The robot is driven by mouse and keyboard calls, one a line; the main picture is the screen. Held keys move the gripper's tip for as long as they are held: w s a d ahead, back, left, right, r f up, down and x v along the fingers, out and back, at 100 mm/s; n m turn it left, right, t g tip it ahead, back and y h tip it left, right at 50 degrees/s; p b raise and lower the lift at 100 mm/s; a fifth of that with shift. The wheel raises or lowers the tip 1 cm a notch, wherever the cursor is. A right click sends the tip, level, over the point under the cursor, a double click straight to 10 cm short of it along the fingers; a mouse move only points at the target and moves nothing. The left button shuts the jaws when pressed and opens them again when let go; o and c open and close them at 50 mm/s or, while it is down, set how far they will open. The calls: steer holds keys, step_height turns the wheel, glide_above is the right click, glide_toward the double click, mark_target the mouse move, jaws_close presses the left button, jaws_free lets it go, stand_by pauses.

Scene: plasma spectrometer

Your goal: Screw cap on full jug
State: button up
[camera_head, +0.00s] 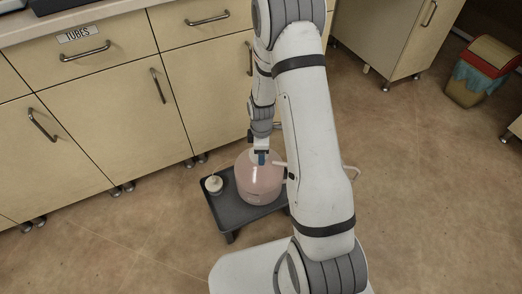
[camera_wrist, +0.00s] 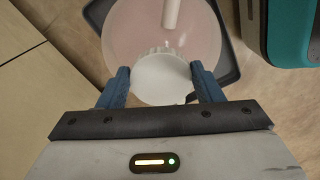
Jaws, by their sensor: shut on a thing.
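The jug (camera_head: 258,186) is large, rounded and translucent, filled with pinkish liquid. It stands upright on a dark grey tray-topped stand (camera_head: 228,212). My gripper (camera_head: 262,158) points down at the jug's top, its blue fingers over the neck. In the wrist view, my gripper (camera_wrist: 160,72) has a finger on each side of a round white cap (camera_wrist: 163,80) with a ribbed edge, shut on it. The cap is over the pink jug (camera_wrist: 125,28); the neck under it is hidden, so I cannot tell how the threads sit.
A small white round piece with a thin upright stalk (camera_head: 214,184) sits on the tray's left side. Beige cabinets (camera_head: 110,130) stand behind. A bin with a red lid (camera_head: 483,70) is far right. Open floor (camera_head: 430,190) lies to the right.

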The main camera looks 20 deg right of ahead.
steer(key=m, duration=0.4)
steer(key=shift+w, duration=0.15)
steer(key=o, duration=1.1)
steer(key=n, duration=0.4)
steer(key=shift+n, duration=0.4)
steer(key=n, duration=0.3)
steer(key=shift+n, duration=0.4)
steer(key=n, duration=0.9)
steer(key=shift+n+p, duration=0.3)
steer(key=shift+n, duration=0.1)
